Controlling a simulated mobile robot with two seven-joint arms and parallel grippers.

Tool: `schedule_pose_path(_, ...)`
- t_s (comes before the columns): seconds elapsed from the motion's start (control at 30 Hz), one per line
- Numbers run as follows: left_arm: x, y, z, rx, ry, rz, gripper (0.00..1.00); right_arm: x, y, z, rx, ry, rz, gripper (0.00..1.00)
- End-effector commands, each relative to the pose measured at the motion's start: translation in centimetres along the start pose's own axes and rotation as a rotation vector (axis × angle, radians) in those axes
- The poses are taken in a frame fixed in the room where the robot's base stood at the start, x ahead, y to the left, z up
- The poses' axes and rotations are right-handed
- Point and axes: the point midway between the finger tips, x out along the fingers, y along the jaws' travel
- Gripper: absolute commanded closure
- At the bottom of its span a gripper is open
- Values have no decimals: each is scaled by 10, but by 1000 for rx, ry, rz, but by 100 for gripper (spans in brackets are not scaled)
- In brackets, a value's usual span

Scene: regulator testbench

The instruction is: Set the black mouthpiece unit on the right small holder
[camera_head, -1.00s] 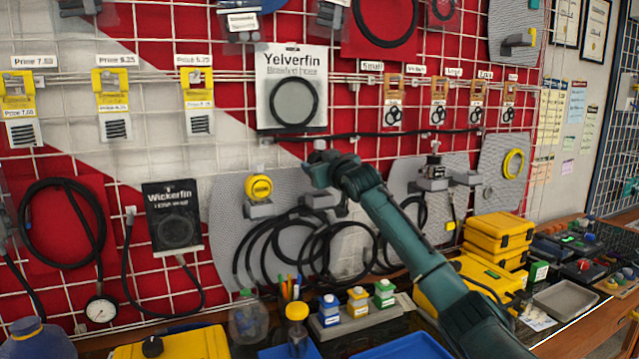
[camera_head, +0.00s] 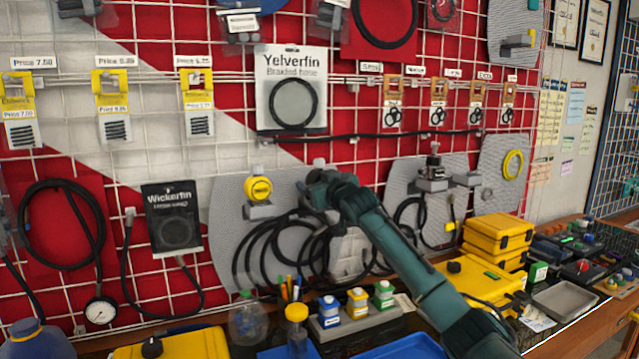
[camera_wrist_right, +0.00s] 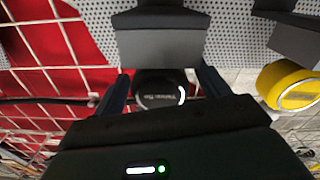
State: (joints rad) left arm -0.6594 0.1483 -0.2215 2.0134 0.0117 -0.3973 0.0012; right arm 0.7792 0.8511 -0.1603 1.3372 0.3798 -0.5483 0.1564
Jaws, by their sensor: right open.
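The black mouthpiece unit (camera_wrist_right: 158,92) shows in the right wrist view as a dark round body with a light arc on its face. It sits between the two fingers of my right gripper (camera_wrist_right: 163,86), which is open around it. A grey small holder (camera_wrist_right: 160,45) is right beside the unit; I cannot tell whether the unit rests fully on it. In the head view my right gripper (camera_head: 314,187) is at the grey perforated panel and hides the unit and most of that holder. My left gripper is not in view.
A yellow round unit (camera_head: 258,188) sits on the neighbouring holder, close to the gripper; it also shows in the wrist view (camera_wrist_right: 288,86). Black hoses (camera_head: 270,255) hang below. Small bottles (camera_head: 357,301) and yellow cases (camera_head: 497,236) stand on the bench.

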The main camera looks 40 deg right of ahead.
Motion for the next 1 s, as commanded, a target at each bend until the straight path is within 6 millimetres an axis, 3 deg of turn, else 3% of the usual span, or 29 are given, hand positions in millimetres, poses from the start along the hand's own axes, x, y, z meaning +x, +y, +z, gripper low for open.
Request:
schedule_pose_path(0.23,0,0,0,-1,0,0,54,-1,0,-2,0,1,0,25)
schedule_pose_path(0.37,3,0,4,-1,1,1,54,-11,0,1,-1,-1,-1,25)
schedule_pose_path(0.8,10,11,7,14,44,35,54,-89,-1,2,-4,-1,-1,25)
schedule_pose_path(1.0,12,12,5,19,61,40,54,-113,0,0,-1,-1,1,25)
